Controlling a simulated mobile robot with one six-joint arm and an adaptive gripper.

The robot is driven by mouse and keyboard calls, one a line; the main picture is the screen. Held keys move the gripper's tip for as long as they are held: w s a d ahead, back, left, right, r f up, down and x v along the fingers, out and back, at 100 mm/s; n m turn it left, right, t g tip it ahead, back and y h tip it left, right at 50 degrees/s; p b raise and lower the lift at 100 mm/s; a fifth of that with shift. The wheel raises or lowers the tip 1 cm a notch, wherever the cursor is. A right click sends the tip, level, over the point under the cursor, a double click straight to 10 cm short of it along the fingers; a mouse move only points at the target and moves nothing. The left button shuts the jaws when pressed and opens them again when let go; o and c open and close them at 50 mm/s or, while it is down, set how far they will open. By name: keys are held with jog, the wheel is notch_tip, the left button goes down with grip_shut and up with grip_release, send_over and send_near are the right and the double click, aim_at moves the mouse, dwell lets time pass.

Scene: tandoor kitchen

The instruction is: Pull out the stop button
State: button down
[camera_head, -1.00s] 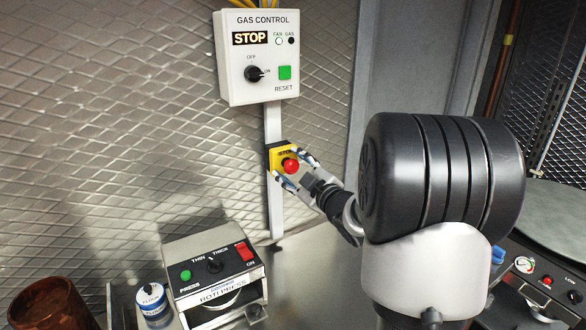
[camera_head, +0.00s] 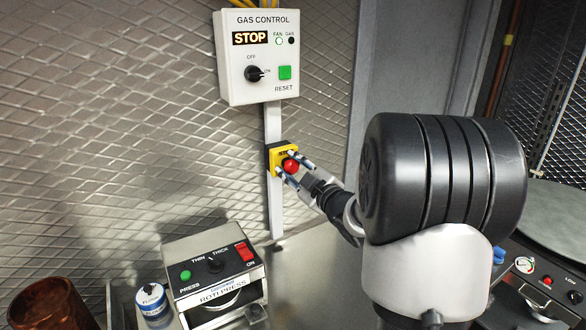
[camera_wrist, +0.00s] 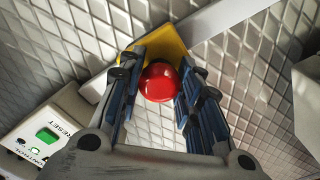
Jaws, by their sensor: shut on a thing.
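The red stop button (camera_head: 290,165) sits on a small yellow box (camera_head: 275,154) on the wall, below the gas control panel. In the wrist view the red button (camera_wrist: 159,82) lies between my fingers, with part of the yellow box (camera_wrist: 160,43) behind it. My gripper (camera_head: 288,168) is shut on the button, one finger on each side of it. How far the button stands out from its box is hard to tell.
The gas control panel (camera_head: 257,86) above shows a lit STOP sign, a knob and a green reset button. A roti press (camera_head: 213,275) stands on the counter at lower left, beside a small flour tin (camera_head: 151,300). A pale conduit (camera_head: 277,215) runs below the box.

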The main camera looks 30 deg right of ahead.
jog(key=shift+s+f+b, duration=0.1)
jog(key=shift+s+b, duration=0.4)
jog(key=shift+s, duration=0.2)
jog(key=c, duration=1.1)
grip_release()
jog(key=shift+s, duration=0.15)
jog(key=s, duration=1.2)
jog(key=shift+a, duration=0.4)
jog(key=shift+w, duration=0.1)
